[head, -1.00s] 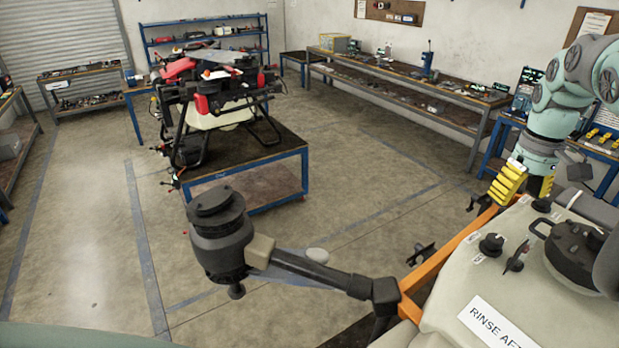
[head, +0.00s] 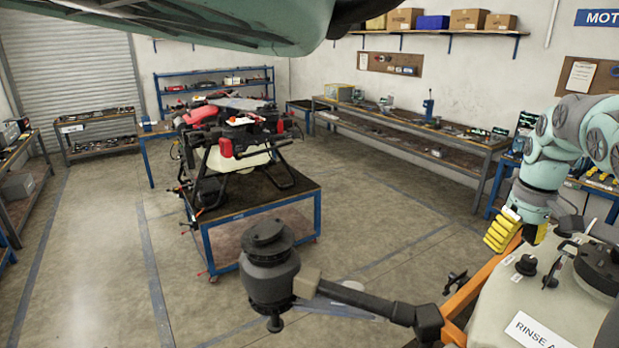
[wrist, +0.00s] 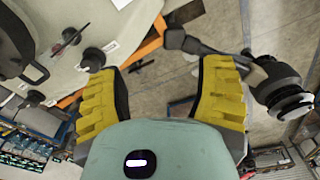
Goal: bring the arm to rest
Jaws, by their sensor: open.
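My arm, pale teal, comes in at the right of the head view. My gripper (head: 518,230) has yellow ribbed fingers and hangs over the edge of a beige tank (head: 500,310). In the wrist view my gripper (wrist: 162,88) has its two yellow fingers spread wide, with nothing between them. The tank also shows in the wrist view (wrist: 60,30), at the upper left beyond the left finger. I cannot tell from these views how far the fingers are above the tank.
A dark rotor or nozzle unit (head: 268,268) on a black arm (head: 365,303) sticks out from the orange frame (head: 482,284). A red and black drone (head: 235,140) stands on a blue cart (head: 262,205). Workbenches line the walls. Floor around the cart is clear.

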